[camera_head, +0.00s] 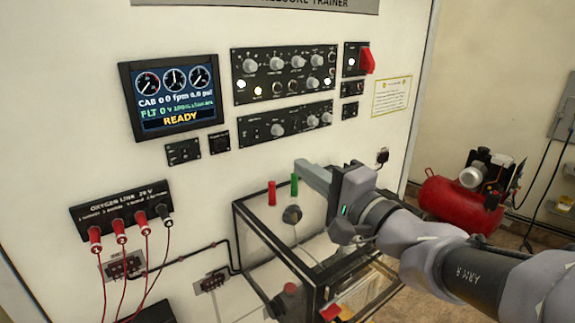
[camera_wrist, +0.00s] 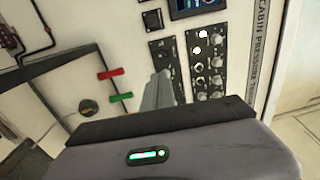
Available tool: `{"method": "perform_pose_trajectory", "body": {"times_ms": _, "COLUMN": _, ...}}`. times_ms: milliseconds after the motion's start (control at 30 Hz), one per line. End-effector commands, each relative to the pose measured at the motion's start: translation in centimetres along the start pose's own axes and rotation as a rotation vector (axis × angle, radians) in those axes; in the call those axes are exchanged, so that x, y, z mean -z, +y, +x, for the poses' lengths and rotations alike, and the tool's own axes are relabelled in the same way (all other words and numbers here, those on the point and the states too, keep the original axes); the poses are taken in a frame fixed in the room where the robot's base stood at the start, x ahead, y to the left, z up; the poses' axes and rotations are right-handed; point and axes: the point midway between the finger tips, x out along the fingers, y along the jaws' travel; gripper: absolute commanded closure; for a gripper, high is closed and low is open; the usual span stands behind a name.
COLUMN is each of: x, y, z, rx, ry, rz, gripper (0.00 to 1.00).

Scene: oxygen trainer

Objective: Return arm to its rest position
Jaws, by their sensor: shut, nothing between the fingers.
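My gripper (camera_head: 312,177) is shut and empty in the head view, at the end of my arm reaching in from the lower right. It is in front of the white trainer panel, above the dark-framed clear box. Its closed grey fingers also show in the wrist view (camera_wrist: 158,92), with the dark palm below them. In the head view, the fingers appear just right of the green handle (camera_head: 294,184) and the red handle (camera_head: 271,192). I cannot tell whether they touch the green one. In the wrist view, the handles lie to the left of the fingers, with a visible gap.
The panel carries a display reading READY (camera_head: 176,94), knob panels (camera_head: 284,73) and a red switch guard (camera_head: 367,61). Red leads hang from the oxygen link block (camera_head: 122,207). The clear box (camera_head: 318,293) is below my gripper. A red compressor (camera_head: 462,203) stands on the floor at right.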

Motion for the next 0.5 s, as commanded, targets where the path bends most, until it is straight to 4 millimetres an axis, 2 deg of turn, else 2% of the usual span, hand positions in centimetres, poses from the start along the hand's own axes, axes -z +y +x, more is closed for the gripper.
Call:
{"method": "perform_pose_trajectory", "body": {"times_ms": 133, "x": -0.4, "y": 0.3, "z": -0.1, "rx": -0.007, "ry": -0.01, "rz": -0.003, "gripper": 1.0}}
{"method": "perform_pose_trajectory", "body": {"times_ms": 167, "x": -1.0, "y": 0.7, "z": -0.2, "rx": -0.018, "ry": -0.027, "rz": -0.007, "gripper": 1.0}}
{"method": "perform_pose_trajectory", "body": {"times_ms": 233, "x": -3.9, "y": 3.0, "z": -1.0, "rx": -0.083, "ry": -0.107, "rz": -0.026, "gripper": 1.0}}
{"method": "perform_pose_trajectory", "body": {"times_ms": 267, "x": -5.7, "y": 4.6, "z": -1.7, "rx": -0.131, "ry": -0.155, "rz": -0.041, "gripper": 1.0}}
{"method": "perform_pose_trajectory", "body": {"times_ms": 333, "x": -10.0, "y": 9.3, "z": -4.3, "rx": -0.277, "ry": -0.272, "rz": -0.09, "gripper": 1.0}}
{"method": "perform_pose_trajectory", "body": {"times_ms": 400, "x": -13.2, "y": 14.5, "z": -7.9, "rx": -0.449, "ry": -0.357, "rz": -0.159, "gripper": 1.0}}
{"method": "perform_pose_trajectory", "body": {"times_ms": 467, "x": -14.5, "y": 18.9, "z": -11.3, "rx": -0.599, "ry": -0.394, "rz": -0.232, "gripper": 1.0}}
{"method": "perform_pose_trajectory", "body": {"times_ms": 500, "x": -14.7, "y": 21.7, "z": -13.7, "rx": -0.698, "ry": -0.401, "rz": -0.291, "gripper": 1.0}}
